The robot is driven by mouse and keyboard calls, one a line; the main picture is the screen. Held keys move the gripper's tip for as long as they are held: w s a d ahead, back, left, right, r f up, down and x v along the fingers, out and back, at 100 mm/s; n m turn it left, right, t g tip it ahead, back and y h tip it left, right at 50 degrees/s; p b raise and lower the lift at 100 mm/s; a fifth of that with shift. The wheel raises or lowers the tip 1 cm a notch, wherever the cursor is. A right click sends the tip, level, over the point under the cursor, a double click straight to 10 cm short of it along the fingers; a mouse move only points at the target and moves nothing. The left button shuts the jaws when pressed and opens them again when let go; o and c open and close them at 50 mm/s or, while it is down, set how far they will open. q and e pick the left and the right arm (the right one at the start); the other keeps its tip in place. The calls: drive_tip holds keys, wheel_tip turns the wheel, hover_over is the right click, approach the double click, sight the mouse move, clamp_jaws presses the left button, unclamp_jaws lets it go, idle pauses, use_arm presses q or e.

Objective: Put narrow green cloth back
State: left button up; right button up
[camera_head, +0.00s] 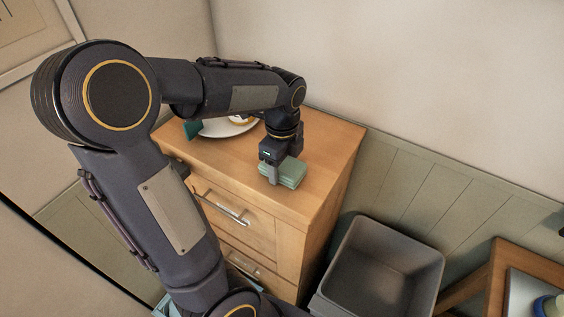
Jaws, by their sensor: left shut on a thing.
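The green cloth (291,174) is a small folded stack, pale green, on top of the wooden cabinet near its front edge. My left gripper (273,172) reaches down over the cabinet top and is shut on the cloth at its left side. Whether the cloth touches the cabinet top or is slightly above it, I cannot tell. My right gripper is not in view.
The wooden cabinet (325,150) has drawers with metal handles. A white plate (219,130) and a dark green item (193,129) sit behind my left arm, partly hidden. A grey open bin (384,265) stands to the right, near another wooden piece (492,283).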

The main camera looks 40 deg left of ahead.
use_arm(q)
drive_tip(key=shift+f, duration=0.1)
drive_tip(key=shift+f, duration=0.15)
drive_tip(key=o, duration=1)
wheel_tip(320, 180, up, 12)
drive_tip(key=s+d+f+n+t+h, duration=0.1)
drive_tip(key=s+d+f+n+t, duration=0.1)
drive_tip(key=n, duration=0.4)
drive_tip(key=s+d+f+n+t+h, duration=0.1)
drive_tip(key=s+d+f+n, duration=0.2)
drive_tip(key=s+d+n, duration=0.2)
drive_tip(key=s+d+f+n+t+h, duration=0.1)
drive_tip(key=s+d+f+n+t, duration=0.1)
drive_tip(key=s+n, duration=0.4)
drive_tip(key=shift+s+d+f+n+t+h+b, duration=0.15)
drive_tip(key=shift+d+f+n+t+h+b, duration=0.2)
drive_tip(key=shift+d+f+n, duration=0.3)
drive_tip(key=shift+r, duration=0.1)
